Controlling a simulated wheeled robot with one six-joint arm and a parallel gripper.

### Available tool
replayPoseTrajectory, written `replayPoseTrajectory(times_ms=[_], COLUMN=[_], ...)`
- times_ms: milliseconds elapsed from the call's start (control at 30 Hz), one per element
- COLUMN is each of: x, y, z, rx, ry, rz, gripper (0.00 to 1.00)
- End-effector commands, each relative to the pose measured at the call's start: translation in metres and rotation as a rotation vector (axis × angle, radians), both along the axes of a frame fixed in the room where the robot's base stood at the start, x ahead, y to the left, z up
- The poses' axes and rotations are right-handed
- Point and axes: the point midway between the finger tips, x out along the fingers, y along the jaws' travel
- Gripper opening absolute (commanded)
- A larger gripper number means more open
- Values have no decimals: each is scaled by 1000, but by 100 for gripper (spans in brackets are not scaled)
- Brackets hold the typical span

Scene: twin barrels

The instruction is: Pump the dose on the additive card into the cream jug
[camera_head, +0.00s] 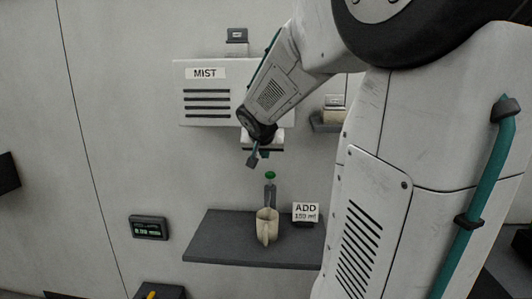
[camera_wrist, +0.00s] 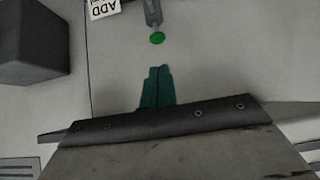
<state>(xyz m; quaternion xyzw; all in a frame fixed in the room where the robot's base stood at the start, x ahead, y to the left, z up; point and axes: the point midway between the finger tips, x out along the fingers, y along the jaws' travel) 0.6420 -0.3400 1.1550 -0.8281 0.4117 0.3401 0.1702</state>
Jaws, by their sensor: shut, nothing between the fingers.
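A cream jug (camera_head: 267,226) stands on a dark shelf (camera_head: 225,238) in the head view. Just behind and above it is a grey pump (camera_head: 270,195) with a green top (camera_head: 270,176). The green top also shows in the wrist view (camera_wrist: 157,38), near the top edge. The additive card (camera_head: 305,211) reads "ADD" and what looks like 150 ml, and stands right of the jug. Part of it shows in the wrist view (camera_wrist: 103,8). My gripper (camera_head: 258,160) is shut and empty, above the green top and apart from it. Its teal fingertips (camera_wrist: 159,72) are together in the wrist view. The jug's inside is hidden.
A white unit labelled "MIST" (camera_head: 205,95) is on the wall behind my arm. A small display (camera_head: 149,228), seeming to read 0.00, is left of the shelf. A dark block (camera_wrist: 33,45) fills the wrist view's upper left. The shelf's left part is clear.

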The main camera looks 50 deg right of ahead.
Motion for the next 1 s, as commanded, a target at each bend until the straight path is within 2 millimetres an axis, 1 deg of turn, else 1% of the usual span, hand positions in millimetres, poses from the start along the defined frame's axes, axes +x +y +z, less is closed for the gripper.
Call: replayPoseTrajectory(times_ms=[167,700,800,867,933,967,1000], x=[-3,-3,-4,-10,-28,-39,-53], y=[3,4,4,4,11,18,32], z=[5,5,5,0,-17,-24,-31], rx=[0,0,-10,-14,13,31,58], ry=[-1,0,23,74,178,226,288], rz=[-2,0,15,29,45,55,79], gripper=[0,0,0,0,0,0,0])
